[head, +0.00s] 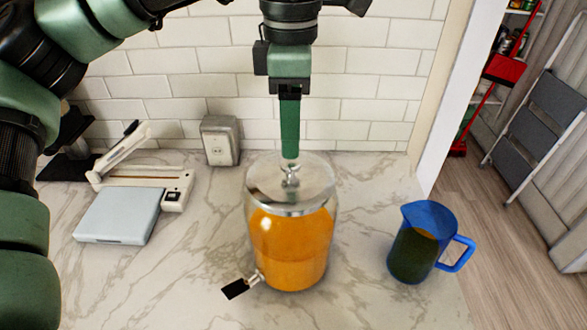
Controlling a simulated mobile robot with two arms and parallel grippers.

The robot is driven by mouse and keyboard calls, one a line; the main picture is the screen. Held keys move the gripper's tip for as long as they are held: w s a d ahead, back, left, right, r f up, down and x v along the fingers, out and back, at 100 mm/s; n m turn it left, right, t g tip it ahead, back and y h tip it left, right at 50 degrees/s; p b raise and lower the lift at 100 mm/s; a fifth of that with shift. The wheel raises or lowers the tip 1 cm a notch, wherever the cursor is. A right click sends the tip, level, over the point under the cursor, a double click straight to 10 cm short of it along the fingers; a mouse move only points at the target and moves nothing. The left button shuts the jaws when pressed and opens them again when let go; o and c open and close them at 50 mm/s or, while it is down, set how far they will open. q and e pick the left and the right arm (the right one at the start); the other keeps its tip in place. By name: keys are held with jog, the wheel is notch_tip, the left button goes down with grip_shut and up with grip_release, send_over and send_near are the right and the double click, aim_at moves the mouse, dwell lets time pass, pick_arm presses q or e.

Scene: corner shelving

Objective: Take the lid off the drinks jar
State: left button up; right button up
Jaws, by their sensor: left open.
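The drinks jar (290,248) stands upright on the marble counter, filled with orange liquid, with a tap with a black handle low on its front left. Its shiny lid (265,180) sits on top, with a small metal knob (291,175) in the middle. My left gripper (290,157) points straight down right above the knob. It is open, seen edge-on, so one finger hides the other. Whether the fingertips touch or straddle the knob cannot be told. My right gripper is not in view.
A blue pitcher (425,240) with dark contents stands right of the jar. A pale blue scale-like box (118,215), a white device (178,190) and a metal outlet box (220,140) are on the left. A tiled wall (370,80) is behind. The front left counter is clear.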

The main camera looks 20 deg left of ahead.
aim_at(290, 162)
pick_arm(q)
jog(key=shift+s+f, duration=0.2)
jog(key=shift+f, duration=0.2)
jog(key=f+p, duration=0.1)
jog(key=f, duration=0.1)
jog(key=f+p, duration=0.1)
jog(key=shift+w+a+f, duration=0.1)
jog(key=shift+w+f, duration=0.1)
jog(key=shift+f, duration=0.2)
jog(key=shift+w+f, duration=0.1)
jog(key=shift+f, duration=0.4)
grip_shut()
dwell(0.3)
